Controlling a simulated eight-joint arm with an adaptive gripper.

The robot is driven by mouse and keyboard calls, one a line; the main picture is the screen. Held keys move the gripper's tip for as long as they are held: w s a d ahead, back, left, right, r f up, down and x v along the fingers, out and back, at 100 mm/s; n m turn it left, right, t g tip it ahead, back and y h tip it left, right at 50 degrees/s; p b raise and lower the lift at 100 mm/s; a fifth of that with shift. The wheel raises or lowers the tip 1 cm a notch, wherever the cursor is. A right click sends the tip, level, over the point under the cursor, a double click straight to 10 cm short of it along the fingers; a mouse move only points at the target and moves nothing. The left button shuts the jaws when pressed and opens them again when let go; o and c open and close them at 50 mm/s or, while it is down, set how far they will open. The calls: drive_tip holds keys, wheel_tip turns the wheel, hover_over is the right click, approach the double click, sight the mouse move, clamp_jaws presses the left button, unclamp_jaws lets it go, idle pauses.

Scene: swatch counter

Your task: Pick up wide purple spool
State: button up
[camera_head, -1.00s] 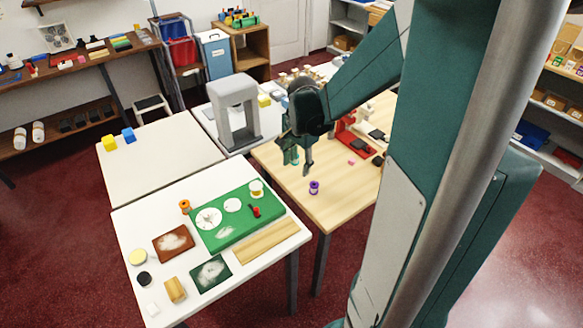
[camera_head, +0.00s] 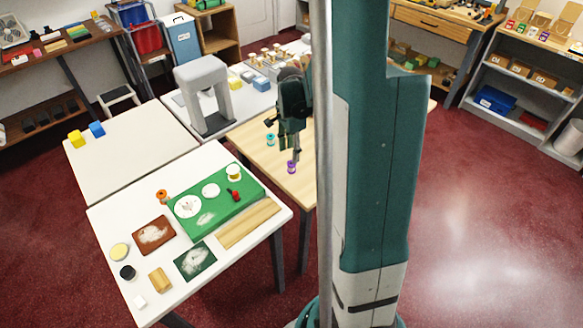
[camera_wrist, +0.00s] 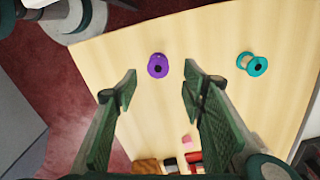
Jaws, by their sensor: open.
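The wide purple spool (camera_head: 292,167) stands on the wooden table (camera_head: 306,188) near its front edge. In the wrist view the purple spool (camera_wrist: 158,66) lies beyond the fingertips, in line with the gap between them, and is not touched. My gripper (camera_wrist: 160,80) is open and empty, its two dark green fingers spread apart. In the head view my gripper (camera_head: 289,148) hangs just above and behind the spool. A teal spool (camera_head: 270,140) stands on the same table; it also shows to the right in the wrist view (camera_wrist: 252,64).
A white table (camera_head: 110,217) in front holds a green board (camera_head: 216,228), an orange spool (camera_head: 162,196) and other small items. A grey arch-shaped stand (camera_head: 203,95) is behind left. Red and dark objects (camera_wrist: 180,162) and a pink block (camera_wrist: 187,140) lie at the bottom of the wrist view.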

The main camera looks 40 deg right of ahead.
sight(292, 164)
drive_tip(key=shift+f, duration=0.1)
drive_tip(key=shift+f, duration=1.2)
drive_tip(key=shift+f, duration=0.1)
drive_tip(key=shift+s+d+f+b, duration=0.15)
drive_tip(key=shift+f+b, duration=0.55)
drive_tip(key=shift+f, duration=1.8)
drive_tip(key=shift+c, duration=0.6)
drive_tip(key=c, duration=0.7)
